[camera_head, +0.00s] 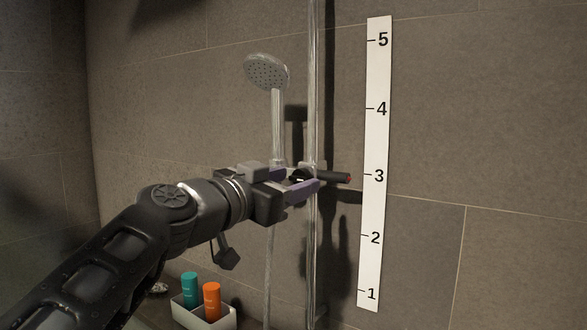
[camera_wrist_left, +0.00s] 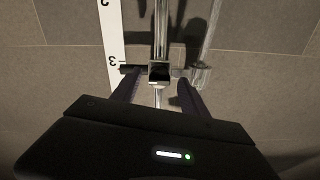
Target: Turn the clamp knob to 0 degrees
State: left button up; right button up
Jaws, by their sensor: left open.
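In the left wrist view the dark lever (camera_wrist_left: 130,68) points left toward the 3. My left gripper (camera_head: 304,184) is at the clamp, its fingers open. In the wrist view the fingers (camera_wrist_left: 157,92) lie either side of the clamp's centre line; contact cannot be told. The fingers partly hide the clamp in the head view. My right gripper is not in view.
The shower head (camera_head: 266,71) stands left of the rail, its handle rising from the clamp. A white caddy (camera_head: 205,316) with a teal bottle (camera_head: 190,288) and an orange bottle (camera_head: 212,300) is below my arm. Tiled wall (camera_head: 500,150) is close behind the rail.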

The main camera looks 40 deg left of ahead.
pick_arm(q)
jog(key=shift+w, duration=0.45)
jog(key=shift+c, duration=0.3)
grip_shut()
